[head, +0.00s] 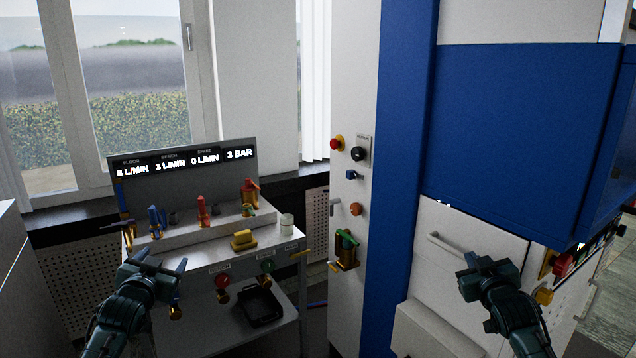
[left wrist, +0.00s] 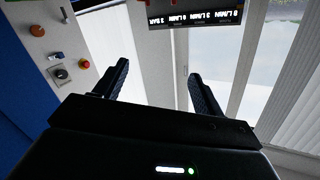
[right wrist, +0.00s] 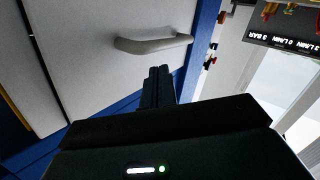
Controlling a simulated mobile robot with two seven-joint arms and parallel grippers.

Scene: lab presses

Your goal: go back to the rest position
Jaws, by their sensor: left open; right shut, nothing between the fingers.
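My left gripper (head: 158,262) is open and empty, held up in front of the left part of the grey bench in the head view. Its two spread fingers show in the left wrist view (left wrist: 155,85), with nothing between them. My right gripper (head: 482,265) is held up in front of the white drawer fronts of the blue and white press. In the right wrist view its fingers (right wrist: 158,86) are together with nothing between them. A grey bar handle (right wrist: 152,44) lies beyond these fingertips; whether they touch it is hard to tell, but they look apart.
The press's white column (head: 350,300) has knobs and buttons. A blue housing (head: 520,130) overhangs at the right.

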